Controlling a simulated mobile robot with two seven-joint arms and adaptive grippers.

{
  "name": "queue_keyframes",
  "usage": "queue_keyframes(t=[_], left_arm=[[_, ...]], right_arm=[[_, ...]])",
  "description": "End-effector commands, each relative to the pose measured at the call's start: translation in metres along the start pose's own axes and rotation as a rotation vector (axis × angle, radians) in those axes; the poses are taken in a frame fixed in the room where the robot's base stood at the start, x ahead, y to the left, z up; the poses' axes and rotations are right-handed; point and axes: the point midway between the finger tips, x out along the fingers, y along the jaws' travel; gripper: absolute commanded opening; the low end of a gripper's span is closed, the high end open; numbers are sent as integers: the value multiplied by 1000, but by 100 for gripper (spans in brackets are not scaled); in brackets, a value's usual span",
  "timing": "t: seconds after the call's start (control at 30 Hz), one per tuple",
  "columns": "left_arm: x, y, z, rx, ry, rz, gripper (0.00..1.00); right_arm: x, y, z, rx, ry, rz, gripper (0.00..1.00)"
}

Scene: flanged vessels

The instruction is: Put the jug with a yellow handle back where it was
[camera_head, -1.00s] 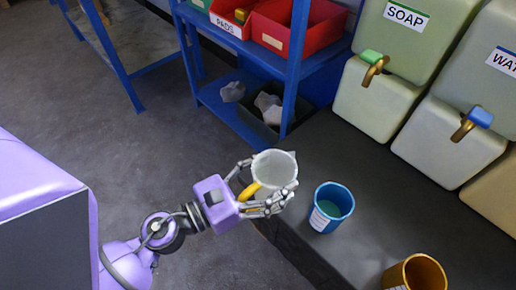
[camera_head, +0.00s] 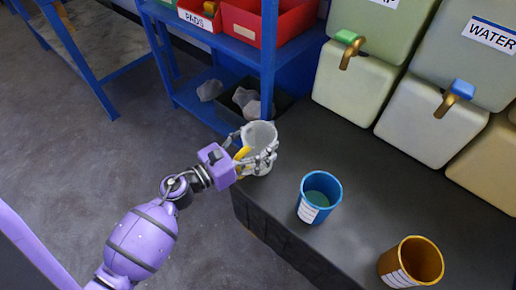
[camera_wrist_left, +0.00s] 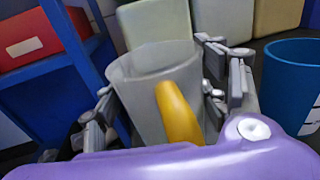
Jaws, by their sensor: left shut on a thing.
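The translucent grey-white jug (camera_head: 259,134) is at the far left corner of the dark counter (camera_head: 340,160), upright or nearly so. Its yellow handle (camera_head: 242,153) faces my arm. I cannot tell whether its base touches the counter. My left gripper (camera_head: 254,150) is shut on the jug, with fingers around both sides. In the left wrist view the jug (camera_wrist_left: 140,92) stands between the fingers, with the yellow handle (camera_wrist_left: 178,112) towards the palm. My right gripper is not in view.
A blue cup (camera_head: 318,197) with greenish content and an orange cup (camera_head: 411,262) stand on the counter to the right. Dispensers with taps, one labelled WATER (camera_head: 489,35), line the back. A blue shelf (camera_head: 268,70) with red bins stands just behind the jug.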

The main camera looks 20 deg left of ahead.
Motion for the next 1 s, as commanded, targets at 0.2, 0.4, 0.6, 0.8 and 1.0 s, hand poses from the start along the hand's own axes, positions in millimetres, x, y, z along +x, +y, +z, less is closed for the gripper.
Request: queue_keyframes(t=[0.2,0.4,0.6,0.8,1.0], left_arm=[[-1,-3,-26,-4,0,-1,31],[-1,-2,-24,-2,0,-1,31],[-1,-3,-29,-3,2,-1,70],[-1,-2,-28,-3,1,-1,86],[-1,-2,-28,-3,1,-1,86]], right_arm=[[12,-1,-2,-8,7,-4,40],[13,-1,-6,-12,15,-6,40],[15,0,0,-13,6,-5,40],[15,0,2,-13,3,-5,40],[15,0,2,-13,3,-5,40]])
